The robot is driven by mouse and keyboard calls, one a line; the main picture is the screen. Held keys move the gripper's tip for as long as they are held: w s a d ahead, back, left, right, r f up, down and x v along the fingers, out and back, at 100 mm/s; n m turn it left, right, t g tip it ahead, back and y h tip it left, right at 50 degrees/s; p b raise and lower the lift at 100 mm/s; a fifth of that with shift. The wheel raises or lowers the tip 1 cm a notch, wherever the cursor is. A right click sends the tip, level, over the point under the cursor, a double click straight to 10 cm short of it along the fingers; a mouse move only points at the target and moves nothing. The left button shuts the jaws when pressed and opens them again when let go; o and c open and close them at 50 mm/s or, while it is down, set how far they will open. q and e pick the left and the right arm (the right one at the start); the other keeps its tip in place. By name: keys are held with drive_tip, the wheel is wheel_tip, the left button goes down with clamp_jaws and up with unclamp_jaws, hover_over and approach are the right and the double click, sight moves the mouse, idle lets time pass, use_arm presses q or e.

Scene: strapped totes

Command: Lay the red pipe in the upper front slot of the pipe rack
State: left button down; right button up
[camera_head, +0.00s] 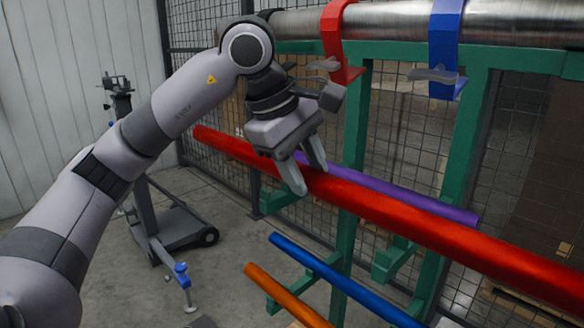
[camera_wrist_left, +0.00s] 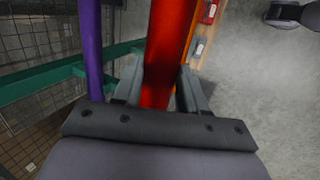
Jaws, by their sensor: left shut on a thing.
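The long red pipe (camera_head: 420,222) slants across the head view, from its far end at left down to the right edge. My left gripper (camera_head: 308,178) is shut around it, nearer its left end. In the left wrist view the red pipe (camera_wrist_left: 168,45) runs between the two fingers (camera_wrist_left: 163,85). The green pipe rack (camera_head: 350,130) stands behind the red pipe. A gap shows between the red pipe and the purple pipe (camera_wrist_left: 93,50) in the wrist view. The head view does not show clearly whether the red pipe touches a rack arm. My right gripper is out of view.
The purple pipe (camera_head: 405,197) lies behind the red one. A blue pipe (camera_head: 335,277) and an orange pipe (camera_head: 283,294) lie lower down. A large metal pipe (camera_head: 400,24) with red and blue straps runs along the top. A wheeled stand (camera_head: 170,225) is at left.

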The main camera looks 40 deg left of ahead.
use_arm(q)
drive_tip(key=w+p, duration=0.1)
drive_tip(key=w, duration=0.1)
drive_tip(key=shift+w+d+r, duration=0.1)
drive_tip(key=shift+w+r, duration=0.05)
drive_tip(key=shift+w, duration=0.2)
drive_tip(key=s+a+b+x, duration=0.1)
drive_tip(key=b+x, duration=0.4)
drive_tip(key=x, duration=0.2)
drive_tip(key=shift+f, duration=0.5)
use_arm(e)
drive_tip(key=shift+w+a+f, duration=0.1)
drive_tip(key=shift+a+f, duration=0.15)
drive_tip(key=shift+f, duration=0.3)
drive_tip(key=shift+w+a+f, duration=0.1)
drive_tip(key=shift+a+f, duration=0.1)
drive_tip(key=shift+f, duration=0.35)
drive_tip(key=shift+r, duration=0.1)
use_arm(q)
drive_tip(key=c, duration=0.5)
unclamp_jaws()
drive_tip(key=shift+c, duration=0.2)
drive_tip(key=shift+s, duration=0.1)
drive_tip(key=v, duration=0.7)
drive_tip(key=shift+r+p, duration=0.1)
drive_tip(key=shift+p, duration=0.2)
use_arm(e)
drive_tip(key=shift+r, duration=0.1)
